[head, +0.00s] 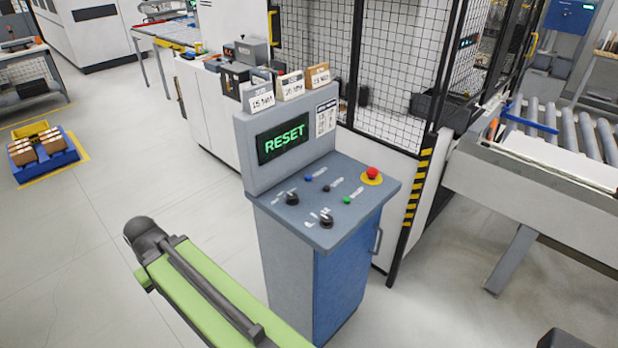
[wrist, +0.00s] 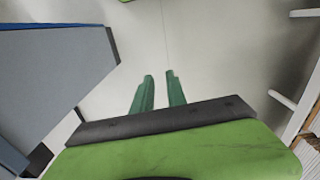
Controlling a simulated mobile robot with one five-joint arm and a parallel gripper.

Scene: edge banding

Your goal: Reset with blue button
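The control console (head: 316,270) stands in the middle of the head view, with a grey sloped panel and a blue front door. Its screen (head: 283,139) reads RESET in green letters. The small blue button (head: 308,178) sits on the panel below the screen, uncovered. The head view does not show the fingers.
My green arm link lies left of the console in the head view. A wire-mesh fence (head: 400,70) stands behind the console, and a roller conveyor (head: 575,125) is at right. A blue tray with boxes (head: 45,160) is at far left.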

